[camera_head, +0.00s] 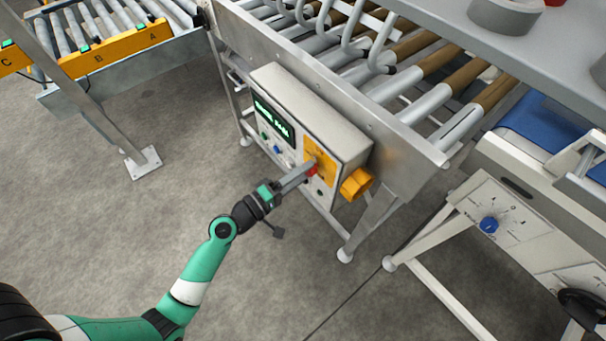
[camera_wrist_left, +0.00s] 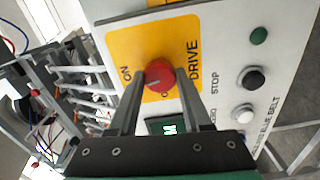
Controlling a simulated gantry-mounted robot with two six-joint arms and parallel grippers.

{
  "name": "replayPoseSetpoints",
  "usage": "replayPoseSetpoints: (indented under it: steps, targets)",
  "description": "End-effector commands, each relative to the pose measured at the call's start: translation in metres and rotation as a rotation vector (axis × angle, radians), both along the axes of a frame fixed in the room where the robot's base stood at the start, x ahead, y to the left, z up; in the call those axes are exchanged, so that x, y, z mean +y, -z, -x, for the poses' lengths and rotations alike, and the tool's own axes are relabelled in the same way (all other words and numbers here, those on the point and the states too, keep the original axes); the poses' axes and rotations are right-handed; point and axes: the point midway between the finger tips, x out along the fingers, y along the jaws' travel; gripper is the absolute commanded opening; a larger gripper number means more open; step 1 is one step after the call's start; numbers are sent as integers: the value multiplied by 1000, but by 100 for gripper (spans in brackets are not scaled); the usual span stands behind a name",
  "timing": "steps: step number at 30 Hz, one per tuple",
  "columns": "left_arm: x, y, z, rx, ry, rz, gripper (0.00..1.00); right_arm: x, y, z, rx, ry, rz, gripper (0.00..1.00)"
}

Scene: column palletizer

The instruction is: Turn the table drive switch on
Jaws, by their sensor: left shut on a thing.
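The table drive switch (camera_wrist_left: 160,77) is a red rotary knob on a yellow plate (camera_wrist_left: 126,46) marked ON and DRIVE in the left wrist view. In the head view the red knob (camera_head: 312,171) shows in part on the yellow plate of the grey control box (camera_head: 330,130). My left gripper (camera_head: 308,169) reaches the box from the left. In the left wrist view its two fingers (camera_wrist_left: 158,84) are shut on the knob, one on each side. The knob's pointer mark is hard to read, and the other position label is partly hidden. My right gripper is not in view.
The box also carries a lit green display (camera_head: 272,118) and several buttons, including a black one (camera_wrist_left: 251,78) and a white one (camera_wrist_left: 243,113). An orange part (camera_head: 356,183) sticks out at the box's right side. A roller conveyor (camera_head: 400,80) runs above.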

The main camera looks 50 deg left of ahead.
Motion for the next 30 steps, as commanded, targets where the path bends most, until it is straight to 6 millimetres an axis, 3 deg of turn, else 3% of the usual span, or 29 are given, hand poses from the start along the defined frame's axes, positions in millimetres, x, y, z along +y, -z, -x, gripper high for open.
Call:
replayPoseSetpoints:
  steps: [10,25,26,30]
  targets:
    - [0,0,0,-5,0,-129,0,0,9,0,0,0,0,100]
    - [0,0,0,-5,0,-146,0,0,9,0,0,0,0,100]
    - [0,0,0,-5,0,-146,54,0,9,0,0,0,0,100]
    - [0,0,0,-5,0,-145,79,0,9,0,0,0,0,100]
